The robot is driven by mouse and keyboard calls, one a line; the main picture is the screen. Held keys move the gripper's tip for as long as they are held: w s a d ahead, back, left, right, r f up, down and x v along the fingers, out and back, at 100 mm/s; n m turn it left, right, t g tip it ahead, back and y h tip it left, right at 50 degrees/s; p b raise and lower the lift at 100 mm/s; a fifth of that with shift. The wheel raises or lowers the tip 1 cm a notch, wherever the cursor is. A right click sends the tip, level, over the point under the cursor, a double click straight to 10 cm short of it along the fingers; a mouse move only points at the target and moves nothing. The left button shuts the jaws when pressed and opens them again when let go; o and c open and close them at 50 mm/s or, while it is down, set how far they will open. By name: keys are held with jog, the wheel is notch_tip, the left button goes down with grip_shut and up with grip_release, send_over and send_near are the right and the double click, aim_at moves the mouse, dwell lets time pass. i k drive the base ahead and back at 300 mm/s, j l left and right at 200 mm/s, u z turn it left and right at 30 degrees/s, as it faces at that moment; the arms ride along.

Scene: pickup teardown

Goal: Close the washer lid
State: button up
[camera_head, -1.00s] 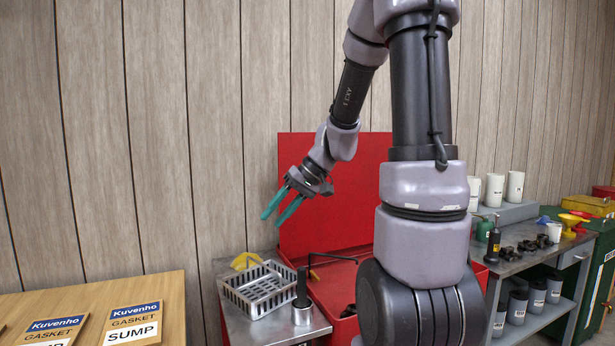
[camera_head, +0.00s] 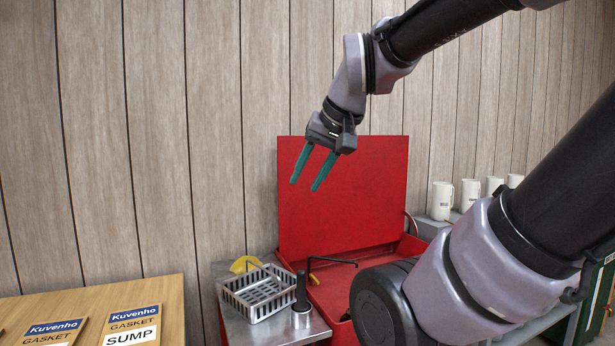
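The red washer stands against the wall with its red lid (camera_head: 365,200) open and upright at the back. The open red tub (camera_head: 408,246) is below it, partly hidden by my arm. My gripper (camera_head: 308,184) is open and empty, its two green fingers pointing down. In the picture it overlaps the upper left part of the lid; I cannot tell how far in front of the lid it is.
A metal basket (camera_head: 259,292) and a dark-handled cylinder (camera_head: 301,303) stand on a steel side shelf (camera_head: 240,335) left of the tub. A black bent rod (camera_head: 330,261) shows at the tub. Gasket boxes (camera_head: 132,325) lie on a wooden table at left. White jugs (camera_head: 441,200) stand at right.

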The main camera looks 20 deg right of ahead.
aim_at(360, 202)
jog(key=z, duration=0.8)
